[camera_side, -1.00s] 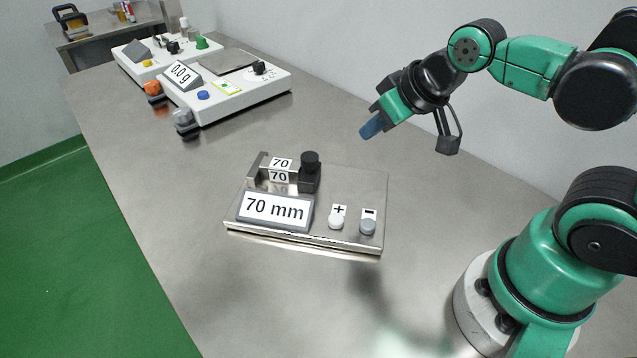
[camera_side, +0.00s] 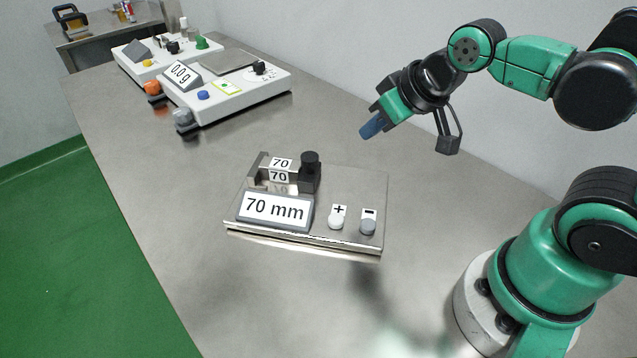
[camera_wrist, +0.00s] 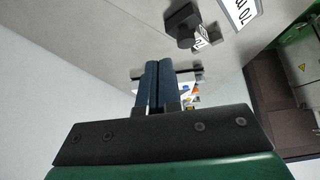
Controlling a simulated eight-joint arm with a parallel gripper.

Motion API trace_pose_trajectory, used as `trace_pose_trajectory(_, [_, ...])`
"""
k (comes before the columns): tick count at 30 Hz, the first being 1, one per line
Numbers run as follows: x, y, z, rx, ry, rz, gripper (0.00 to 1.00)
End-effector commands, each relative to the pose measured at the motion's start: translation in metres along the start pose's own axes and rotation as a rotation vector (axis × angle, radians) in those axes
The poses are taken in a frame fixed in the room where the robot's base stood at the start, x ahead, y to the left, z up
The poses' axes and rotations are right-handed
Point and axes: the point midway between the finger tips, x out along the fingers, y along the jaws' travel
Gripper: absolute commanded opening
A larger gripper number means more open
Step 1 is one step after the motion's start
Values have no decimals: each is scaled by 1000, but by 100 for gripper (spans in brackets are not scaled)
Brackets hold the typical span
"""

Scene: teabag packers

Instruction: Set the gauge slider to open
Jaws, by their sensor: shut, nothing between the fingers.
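The gauge (camera_side: 350,190) is a flat metal plate on the steel table. Its display (camera_side: 275,210) reads 70 mm. The black slider (camera_side: 310,173) with a round knob on top stands at the back of the plate, against a metal block labelled 70 (camera_side: 279,170). It also shows in the wrist view (camera_wrist: 183,24), upper right of the fingers. A white plus button (camera_side: 337,221) and a grey minus button (camera_side: 368,226) sit at the front right. My gripper (camera_side: 370,128) is shut and empty, above and behind the plate to the right. Its blue fingers (camera_wrist: 158,82) are together in the wrist view.
A white scale (camera_side: 240,95) reading 0.0 g stands at the back left, with another white device (camera_side: 150,60) behind it. An orange knob (camera_side: 152,88) and a grey knob (camera_side: 183,118) are near the scale. The table around the gauge is clear.

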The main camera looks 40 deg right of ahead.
Motion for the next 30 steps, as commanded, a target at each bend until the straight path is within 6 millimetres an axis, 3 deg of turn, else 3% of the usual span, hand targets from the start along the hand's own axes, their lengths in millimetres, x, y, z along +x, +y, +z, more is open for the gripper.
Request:
trace_pose_trajectory(6, [0,0,0,0,0,0,0])
trace_pose_trajectory(8, [0,0,0,-1,-1,0,14])
trace_pose_trajectory(12, [0,-2,-6,-35,-36,-5,54])
trace_pose_trajectory(14, [1,-4,-12,-73,-75,-11,69])
trace_pose_trajectory(21, [22,-18,-44,-312,-317,-69,69])
trace_pose_trajectory(30, [63,-36,-59,-553,-557,-168,69])
